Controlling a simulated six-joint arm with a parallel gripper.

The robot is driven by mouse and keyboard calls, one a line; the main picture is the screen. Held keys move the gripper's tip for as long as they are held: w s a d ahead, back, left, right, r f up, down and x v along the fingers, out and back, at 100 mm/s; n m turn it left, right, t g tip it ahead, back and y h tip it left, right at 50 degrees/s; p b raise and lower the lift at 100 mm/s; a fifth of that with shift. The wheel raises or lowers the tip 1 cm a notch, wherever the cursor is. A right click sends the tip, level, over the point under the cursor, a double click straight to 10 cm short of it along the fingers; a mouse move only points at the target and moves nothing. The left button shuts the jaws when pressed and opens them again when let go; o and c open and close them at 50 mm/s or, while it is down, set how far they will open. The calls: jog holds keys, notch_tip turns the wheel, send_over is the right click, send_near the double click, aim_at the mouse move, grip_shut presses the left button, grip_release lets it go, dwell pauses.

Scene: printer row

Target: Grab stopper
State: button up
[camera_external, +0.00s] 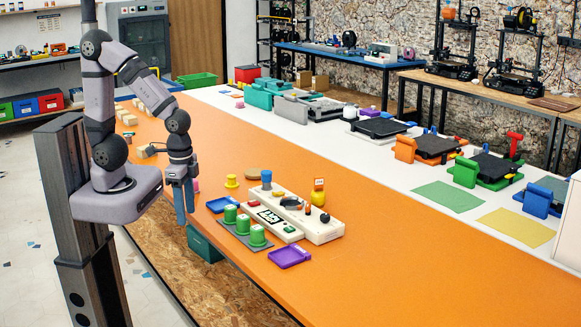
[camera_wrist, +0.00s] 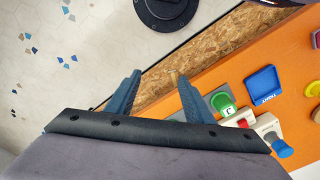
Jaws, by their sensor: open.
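My gripper (camera_external: 181,207) points down at the front edge of the orange table, left of the group of small parts. In the wrist view its two blue fingers (camera_wrist: 156,78) are apart with nothing between them. A blue, cup-shaped piece (camera_external: 266,179) stands at the back left end of the white block; a blue round piece also shows in the wrist view (camera_wrist: 283,149). A yellow flanged piece (camera_external: 231,181) stands on the table behind the blue tray. I cannot tell for sure which of these is the stopper. My gripper is apart from both.
Green cylinders (camera_external: 243,222) stand on a grey plate in front of the white block (camera_external: 322,232). Wooden blocks (camera_external: 130,120) lie at the far left. The table's right part is clear.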

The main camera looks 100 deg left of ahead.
notch_tip(320, 180, up, 5)
jog(key=w+a+n+t+h+b, duration=0.1)
jog(key=w+a+n+t+h, duration=0.2)
jog(key=a+n, duration=1.05)
jog(key=w+a+n+t+h+b, duration=0.1)
jog(key=w+a+n+t+h, duration=0.3)
jog(key=a+n, duration=0.95)
jog(key=s+a+n+t+y, duration=0.6)
jog(key=s+a+n+y, duration=0.4)
jog(key=s+a, duration=0.7)
jog(key=h, duration=0.2)
send_near(231, 175)
jog(key=shift+w+d+f+t+b, duration=0.1)
jog(key=shift+w+f+t+b, duration=0.1)
jog(key=shift+w+f, duration=0.3)
jog(key=shift+w+d+f+t+b, duration=0.1)
jog(key=shift+w+f+b, duration=0.15)
jog(key=shift+w, duration=0.45)
jog(key=shift+a+f, duration=0.1)
jog(key=shift+f, duration=0.4)
jog(key=shift+p+x, duration=1.55)
jog(key=shift+x, duration=2.15)
jog(key=c, duration=1.1)
